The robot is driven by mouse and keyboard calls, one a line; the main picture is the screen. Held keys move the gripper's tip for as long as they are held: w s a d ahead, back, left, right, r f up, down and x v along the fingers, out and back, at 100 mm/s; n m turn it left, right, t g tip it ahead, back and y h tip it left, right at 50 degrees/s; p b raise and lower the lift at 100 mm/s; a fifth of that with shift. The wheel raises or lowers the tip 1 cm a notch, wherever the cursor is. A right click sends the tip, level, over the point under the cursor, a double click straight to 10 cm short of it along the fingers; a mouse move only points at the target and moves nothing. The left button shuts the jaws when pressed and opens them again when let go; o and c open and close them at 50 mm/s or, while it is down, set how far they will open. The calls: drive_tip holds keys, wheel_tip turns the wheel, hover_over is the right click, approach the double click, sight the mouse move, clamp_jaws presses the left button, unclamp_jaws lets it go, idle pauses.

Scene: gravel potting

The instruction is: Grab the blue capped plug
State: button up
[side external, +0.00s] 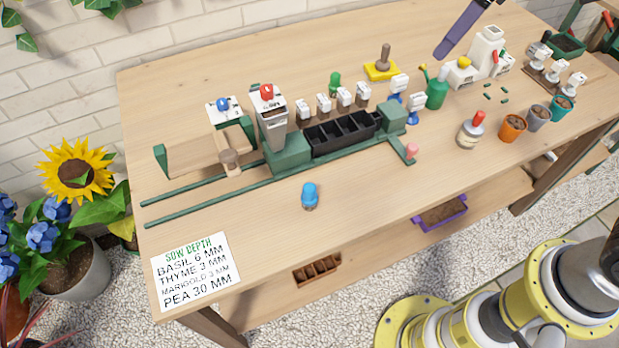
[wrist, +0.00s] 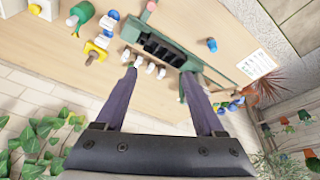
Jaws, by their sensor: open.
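The blue capped plug (side external: 309,196) stands upright on the bare front part of the bench, with a brownish lower end under its blue cap. It also shows in the wrist view (wrist: 212,45), beyond the green rail and right of my fingers. My gripper (wrist: 160,72) has its two long purple fingers spread wide with nothing between them. In the side view only a purple finger (side external: 462,30) shows at the top edge, high over the back right of the bench, far from the plug.
A green rail fixture with a black cell tray (side external: 341,134) and a red-knobbed hopper (side external: 271,115) stands behind the plug. A pink-topped peg (side external: 411,151) and red-topped jar (side external: 470,131) are to its right. A sow depth card (side external: 195,270) lies front left. Bench around the plug is clear.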

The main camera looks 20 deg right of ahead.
drive_tip(key=w+a+f+n+g, duration=0.1)
drive_tip(key=w+a+f, duration=0.1)
drive_tip(key=a+f, duration=0.3)
drive_tip(key=w+a+f+n+g, duration=0.1)
drive_tip(key=w+a+f+n, duration=0.15)
drive_tip(key=a, duration=0.45)
drive_tip(key=n+g+h, duration=0.1)
drive_tip(key=n, duration=0.1)
hover_over(310, 188)
wheel_tip(310, 188, down, 9)
drive_tip(key=shift+m, duration=0.35)
drive_tip(key=f, duration=0.8)
drive_tip(key=shift+s+d, duration=0.15)
drive_tip(key=shift+s, duration=0.2)
drive_tip(key=f, duration=0.2)
drive_tip(key=w+f, duration=0.1)
drive_tip(key=f, duration=0.1)
drive_tip(key=shift+a+f, duration=0.2)
drive_tip(key=shift+f, duration=0.4)
drive_tip(key=shift+c, duration=0.3)
drive_tip(key=shift+s, duration=0.1)
clamp_jaws()
